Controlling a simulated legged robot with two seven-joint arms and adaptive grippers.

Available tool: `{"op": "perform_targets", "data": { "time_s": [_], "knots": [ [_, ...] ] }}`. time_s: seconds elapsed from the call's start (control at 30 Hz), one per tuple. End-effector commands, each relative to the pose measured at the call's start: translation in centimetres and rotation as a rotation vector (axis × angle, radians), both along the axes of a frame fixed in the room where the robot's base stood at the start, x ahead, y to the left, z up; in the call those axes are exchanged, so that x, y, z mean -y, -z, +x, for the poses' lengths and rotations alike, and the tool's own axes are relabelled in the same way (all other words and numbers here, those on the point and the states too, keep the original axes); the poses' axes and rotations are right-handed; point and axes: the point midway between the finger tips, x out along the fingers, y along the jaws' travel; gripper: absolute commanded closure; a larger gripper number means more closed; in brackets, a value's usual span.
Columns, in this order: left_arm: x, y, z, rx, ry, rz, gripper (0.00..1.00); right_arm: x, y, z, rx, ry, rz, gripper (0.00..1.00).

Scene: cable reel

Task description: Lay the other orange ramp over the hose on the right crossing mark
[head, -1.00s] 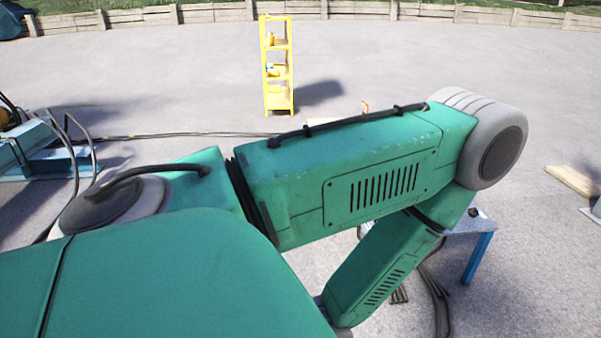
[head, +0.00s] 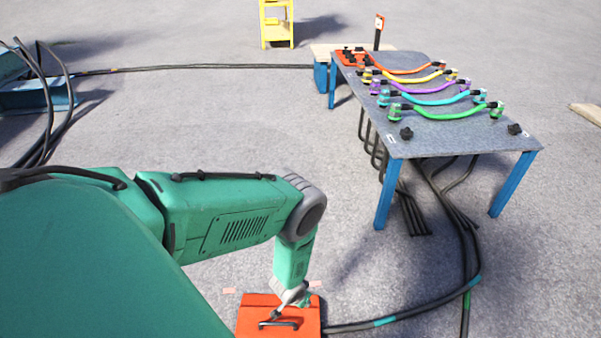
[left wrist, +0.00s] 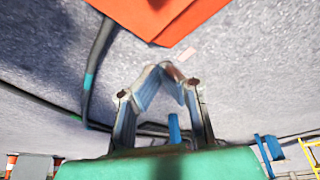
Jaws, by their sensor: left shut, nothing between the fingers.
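An orange ramp (head: 255,308) with a black handle (head: 278,324) lies on the ground at the bottom of the head view. A black hose (head: 400,317) with teal bands runs up to its right edge; my green arm hides the ground on the other side. Pale pink marks (head: 229,290) (head: 315,284) lie near the ramp's far corners. My left gripper (head: 283,306) is above the ramp, close to the handle. In the left wrist view its fingertips (left wrist: 172,72) come together with nothing between them, apart from the ramp (left wrist: 150,14). My right gripper is out of view.
A grey table (head: 440,135) with blue legs carries several coloured hoses, to the right and beyond the ramp. Black hoses hang beneath it. A yellow shelf (head: 277,25) stands far back. Blue steelwork (head: 35,95) is at the left.

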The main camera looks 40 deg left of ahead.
Motion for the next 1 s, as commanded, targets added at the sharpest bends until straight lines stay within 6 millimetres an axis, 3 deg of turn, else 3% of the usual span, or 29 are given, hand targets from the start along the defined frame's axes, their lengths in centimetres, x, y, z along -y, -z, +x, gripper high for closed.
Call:
{"op": "perform_targets", "data": {
  "time_s": [0.17, 0.4, 0.67, 1.0],
  "knots": [
    [-0.4, 1.9, 0.6, 0.005, -0.003, 0.001, 1.00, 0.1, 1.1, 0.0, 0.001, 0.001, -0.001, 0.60],
    [-0.7, 6.6, 1.9, 0.004, -0.002, -0.003, 1.00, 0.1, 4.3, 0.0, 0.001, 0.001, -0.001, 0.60],
    [-0.9, 10.4, 3.3, 0.003, -0.002, -0.002, 1.00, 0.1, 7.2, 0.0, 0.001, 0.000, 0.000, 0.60],
    [-0.2, 10.1, 0.0, 0.001, -0.002, -0.004, 1.00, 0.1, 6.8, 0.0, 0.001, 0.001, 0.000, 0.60]
  ]
}}
